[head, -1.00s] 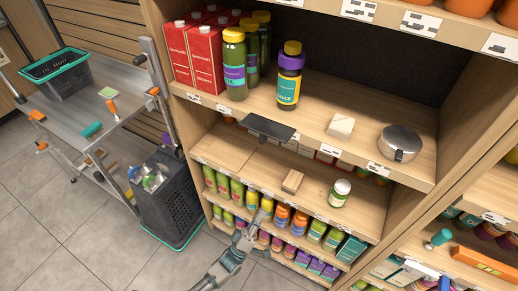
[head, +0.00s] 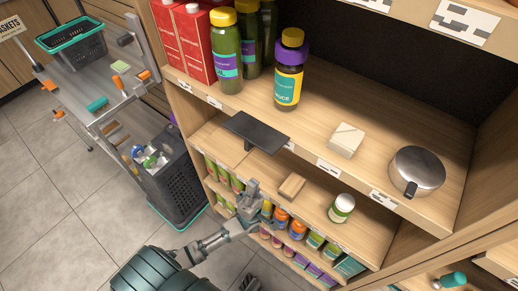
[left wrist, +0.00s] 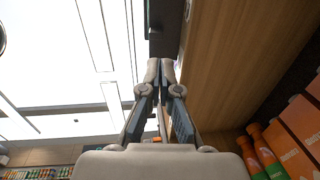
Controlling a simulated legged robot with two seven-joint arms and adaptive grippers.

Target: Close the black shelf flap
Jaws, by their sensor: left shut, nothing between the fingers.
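The black shelf flap (head: 256,132) sticks out flat from the front edge of the upper wooden shelf, below the sauce bottle. My left gripper (head: 253,187) is below the flap, in front of the lower shelf, pointing up toward it. A gap shows between them in the head view. In the left wrist view my left gripper (left wrist: 160,64) is shut and empty. A dark piece, probably the flap (left wrist: 164,28), is just beyond its fingertips there; I cannot tell whether they touch. My right gripper is not in view.
A sauce bottle (head: 290,70), a pale box (head: 346,140) and a metal pot (head: 416,171) stand on the upper shelf. A wooden block (head: 291,186) and a white-lidded jar (head: 341,208) are on the lower shelf. A dark basket (head: 168,178) stands on the floor at left.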

